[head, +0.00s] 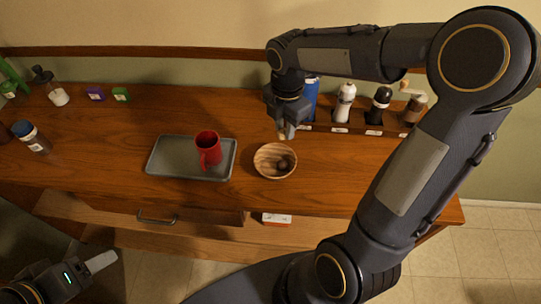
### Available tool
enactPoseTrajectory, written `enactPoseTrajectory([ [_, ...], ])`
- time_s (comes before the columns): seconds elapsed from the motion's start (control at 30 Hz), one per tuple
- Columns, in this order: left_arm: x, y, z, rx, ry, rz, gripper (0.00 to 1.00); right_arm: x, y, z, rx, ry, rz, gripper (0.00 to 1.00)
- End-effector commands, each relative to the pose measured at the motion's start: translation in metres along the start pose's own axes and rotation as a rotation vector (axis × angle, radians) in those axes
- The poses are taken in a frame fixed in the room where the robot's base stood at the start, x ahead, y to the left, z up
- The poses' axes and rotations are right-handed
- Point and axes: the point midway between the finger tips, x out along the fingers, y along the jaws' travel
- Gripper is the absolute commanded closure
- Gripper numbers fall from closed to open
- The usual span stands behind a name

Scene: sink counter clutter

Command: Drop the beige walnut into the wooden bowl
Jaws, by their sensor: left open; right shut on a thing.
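The wooden bowl (262,168) stands on the counter just right of the tray. A dark round thing (283,164) lies inside it. My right gripper (285,132) reaches down from above over the bowl's far right rim. It is shut on a small beige thing, the walnut (282,136), which is partly hidden by the fingers. The walnut looks held above the bowl's far edge; its exact height is hard to tell. My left gripper (100,264) is open and empty at the lower left, in front of the counter and away from the bowl.
A red mug (208,148) stands on a grey tray (165,168) left of the bowl. A rack with several bottles and a grinder (414,108) stands behind right. An open drawer (190,236) juts out in front.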

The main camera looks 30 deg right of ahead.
Motion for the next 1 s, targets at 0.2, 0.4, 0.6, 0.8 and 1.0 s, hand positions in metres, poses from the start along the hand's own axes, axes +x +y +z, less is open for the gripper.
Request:
enactPoseTrajectory([
  [0.2, 0.02, -0.009, 0.01, 0.0, 0.0, 0.0, 0.4, 0.027, 0.0, 0.0, 0.002, 0.0, -0.001, 0.95],
  [0.4, 0.037, -0.017, 0.019, 0.0, 0.0, 0.0, 0.4, 0.05, 0.0, 0.0, 0.003, 0.0, 0.0, 0.95],
  [0.6, 0.041, -0.019, 0.021, 0.0, 0.0, 0.0, 0.4, 0.057, 0.0, 0.0, 0.003, 0.0, 0.0, 0.95],
  [0.8, 0.04, -0.018, 0.02, 0.0, 0.0, 0.0, 0.4, 0.056, 0.0, 0.0, 0.003, 0.0, 0.0, 0.95],
  [1.0, 0.04, -0.018, 0.02, 0.0, 0.0, 0.0, 0.4, 0.056, 0.0, 0.0, 0.003, 0.0, 0.0, 0.49],
])
